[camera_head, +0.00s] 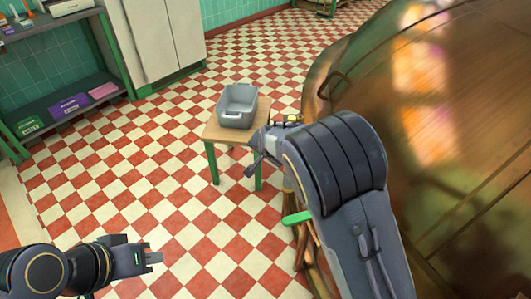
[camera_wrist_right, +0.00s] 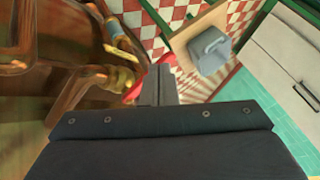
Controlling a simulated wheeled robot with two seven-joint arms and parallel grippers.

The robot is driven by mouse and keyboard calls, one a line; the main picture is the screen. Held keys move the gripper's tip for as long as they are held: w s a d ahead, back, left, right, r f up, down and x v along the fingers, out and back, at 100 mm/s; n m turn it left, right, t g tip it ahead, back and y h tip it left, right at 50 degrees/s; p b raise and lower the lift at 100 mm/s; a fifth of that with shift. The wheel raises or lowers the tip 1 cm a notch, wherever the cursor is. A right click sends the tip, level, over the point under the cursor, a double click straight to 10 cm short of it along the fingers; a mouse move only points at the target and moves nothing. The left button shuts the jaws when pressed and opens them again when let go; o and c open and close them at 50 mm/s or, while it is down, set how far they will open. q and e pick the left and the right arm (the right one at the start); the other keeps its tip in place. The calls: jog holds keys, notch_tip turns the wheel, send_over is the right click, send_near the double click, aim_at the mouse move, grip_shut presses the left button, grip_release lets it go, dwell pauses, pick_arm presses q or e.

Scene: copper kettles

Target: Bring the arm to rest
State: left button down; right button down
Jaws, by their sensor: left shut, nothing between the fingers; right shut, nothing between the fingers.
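My left gripper (camera_head: 154,258) is shut and empty in the lower left of the head view, held over the checkered floor. My right arm reaches up from the lower right of the head view, in front of the copper kettle (camera_head: 475,130). My right gripper (camera_wrist_right: 160,72) is shut and empty in the right wrist view. A red part and a yellow fitting (camera_wrist_right: 122,78) on the copper pipework show close beside its fingers in that view. I cannot tell whether they touch.
A small wooden table (camera_head: 212,131) with a grey bin (camera_head: 238,106) stands beyond my right arm. A green handle (camera_head: 297,218) sits low by the kettle. A shelf (camera_head: 75,110) and a pale cabinet (camera_head: 160,38) stand at the back left. The left floor is clear.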

jog(key=shift+d, duration=0.1)
jog(key=s+d+r+n+g+y+p, duration=0.1)
jog(key=s+d+r+g+y+p, duration=0.2)
jog(key=s+d+r, duration=1.3)
jog(key=s+d+n+p, duration=0.2)
jog(key=s, duration=0.8)
jog(key=s+d+r+n+t+p, duration=0.1)
jog(key=s+n, duration=0.1)
jog(key=s, duration=0.9)
jog(key=shift+d+r+h+p, duration=0.2)
jog(key=shift+d+h+p, duration=0.15)
jog(key=shift+h, duration=0.05)
